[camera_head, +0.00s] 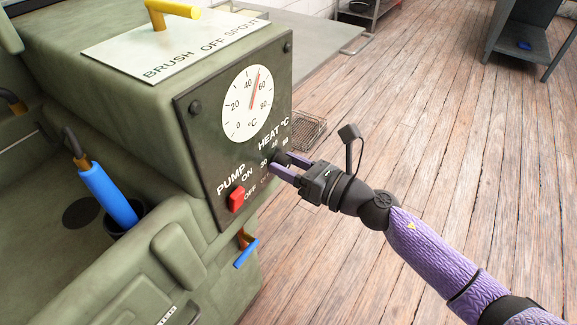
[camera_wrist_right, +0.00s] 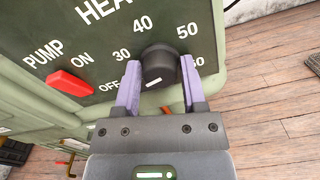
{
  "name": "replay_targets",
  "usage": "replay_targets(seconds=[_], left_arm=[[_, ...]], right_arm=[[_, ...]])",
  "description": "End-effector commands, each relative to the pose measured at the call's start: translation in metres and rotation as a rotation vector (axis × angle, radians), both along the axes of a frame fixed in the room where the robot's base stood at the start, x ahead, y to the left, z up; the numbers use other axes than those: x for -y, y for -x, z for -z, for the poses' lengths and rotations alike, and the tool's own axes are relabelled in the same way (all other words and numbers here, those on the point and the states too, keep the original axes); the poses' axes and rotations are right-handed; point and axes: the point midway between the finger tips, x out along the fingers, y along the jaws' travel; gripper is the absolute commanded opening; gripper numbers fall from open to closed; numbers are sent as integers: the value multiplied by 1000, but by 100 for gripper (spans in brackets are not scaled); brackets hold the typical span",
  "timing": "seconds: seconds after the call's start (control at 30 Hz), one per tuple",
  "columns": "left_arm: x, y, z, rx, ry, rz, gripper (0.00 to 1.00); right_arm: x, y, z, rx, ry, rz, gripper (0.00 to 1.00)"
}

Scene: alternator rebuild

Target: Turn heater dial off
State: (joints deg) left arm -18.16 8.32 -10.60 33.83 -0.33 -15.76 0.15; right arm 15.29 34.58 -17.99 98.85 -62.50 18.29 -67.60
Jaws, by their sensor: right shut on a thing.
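The heater dial is a dark round knob (camera_wrist_right: 158,66) on the green control panel (camera_head: 188,130), under the word HEAT. Numbers 30 to 60 and OFF stand around it. A small pale mark shows at its lower edge; I cannot tell for certain where it points. My right gripper (camera_head: 281,164) reaches in from the right, and its two purple fingers are shut on the dial, one on each side. In the head view the fingers largely hide the knob. My left gripper is not in view.
A red pump switch (camera_head: 236,199) sits just left of the dial. A temperature gauge (camera_head: 247,104) above reads between 40 and 60. A blue-handled tool (camera_head: 108,194) stands in a round holder at left. A blue-handled valve (camera_head: 246,252) sticks out below. The wooden floor (camera_head: 400,120) at right is open.

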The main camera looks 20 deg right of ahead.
Motion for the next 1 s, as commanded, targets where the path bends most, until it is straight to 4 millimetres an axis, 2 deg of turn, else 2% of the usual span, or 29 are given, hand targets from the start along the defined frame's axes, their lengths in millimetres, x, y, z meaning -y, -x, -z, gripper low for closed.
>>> replay_targets(seconds=[0.4,1.0], left_arm=[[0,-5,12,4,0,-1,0],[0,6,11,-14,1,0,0]], right_arm=[[0,0,3,134,179,-2,0],[0,1,2,166,220,-2,0]])
